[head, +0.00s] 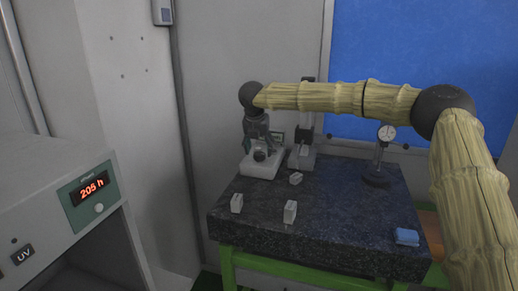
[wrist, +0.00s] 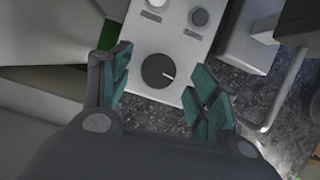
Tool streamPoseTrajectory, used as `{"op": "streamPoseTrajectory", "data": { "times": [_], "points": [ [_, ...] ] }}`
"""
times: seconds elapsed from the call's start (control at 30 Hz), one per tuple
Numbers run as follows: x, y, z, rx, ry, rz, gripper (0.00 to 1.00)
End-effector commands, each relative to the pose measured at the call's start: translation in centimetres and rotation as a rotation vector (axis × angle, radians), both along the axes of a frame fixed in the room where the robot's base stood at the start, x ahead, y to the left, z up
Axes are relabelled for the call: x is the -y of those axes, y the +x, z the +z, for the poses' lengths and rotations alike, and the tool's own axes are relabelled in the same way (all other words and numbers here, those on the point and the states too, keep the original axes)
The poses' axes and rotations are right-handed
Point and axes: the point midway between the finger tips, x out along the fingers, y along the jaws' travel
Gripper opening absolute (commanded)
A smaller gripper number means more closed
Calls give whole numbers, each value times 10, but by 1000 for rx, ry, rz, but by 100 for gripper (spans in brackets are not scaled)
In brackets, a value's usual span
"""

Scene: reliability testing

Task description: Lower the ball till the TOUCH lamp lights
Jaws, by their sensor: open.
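A white control box (head: 262,170) sits at the back left of the dark stone table. In the wrist view, the box's panel (wrist: 142,35) carries a black round knob (wrist: 157,72) with a white pointer line, a dark round part (wrist: 199,17) and a pale round part at the top edge. I cannot tell whether either is the TOUCH lamp. My gripper (head: 260,143) is over the box; in the wrist view its teal fingers (wrist: 160,62) are open, one on each side of the knob. I cannot tell whether they touch it. I cannot make out the ball.
A grey column stand (head: 305,130) is just right of the box. A dial gauge on a stand (head: 377,165) is farther right. Several small pale blocks (head: 290,211) and a blue block (head: 407,237) lie on the stone table (head: 330,220). A cabinet reading "205 h" (head: 88,190) stands left.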

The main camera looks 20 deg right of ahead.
Motion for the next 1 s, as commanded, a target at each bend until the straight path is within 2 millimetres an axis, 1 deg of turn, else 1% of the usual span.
{"op": "streamPoseTrajectory", "data": {
  "times": [0.1,0.23,0.57,0.6,0.67,0.7,0.83,0.87,1.0],
  "points": [
    [3,4,-10,0,-1,0,61],
    [4,7,-19,0,-1,0,61],
    [5,8,-23,1,-1,1,61],
    [5,8,-23,1,-1,1,59],
    [5,8,-23,1,-1,1,48],
    [5,8,-23,1,-1,1,41],
    [5,8,-23,1,-1,1,17],
    [5,8,-23,1,-1,1,15],
    [5,8,-23,1,-1,4,15]
  ]
}}
